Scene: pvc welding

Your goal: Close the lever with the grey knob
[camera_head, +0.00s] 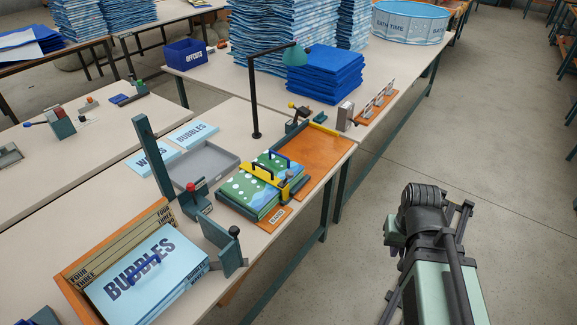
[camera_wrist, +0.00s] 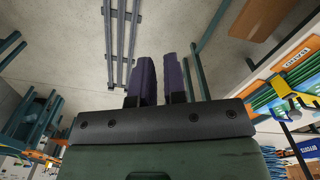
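In the head view, a dark, greyish round knob (camera_head: 234,231) tops a green lever fixture at the front table edge, beside the BUBBLES stack. Its colour is hard to tell apart from black, and I cannot tell whether this lever is open or closed. A red-knobbed fixture (camera_head: 190,187) stands just behind it to the left. In the wrist view, my gripper (camera_wrist: 160,75) has two dark purple fingers with a narrow empty gap between them. My arm is off the table at lower right in the head view, well apart from the levers; the fingertips are not clear there.
A clamped stack of green-blue sheets (camera_head: 252,191) with a yellow bar lies mid-table; its yellow bar (camera_wrist: 280,88) shows in the wrist view. A grey tray (camera_head: 203,160), lamp post (camera_head: 253,95) and BUBBLES stack (camera_head: 150,275) stand nearby. The floor (camera_head: 365,220) between arm and table is clear.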

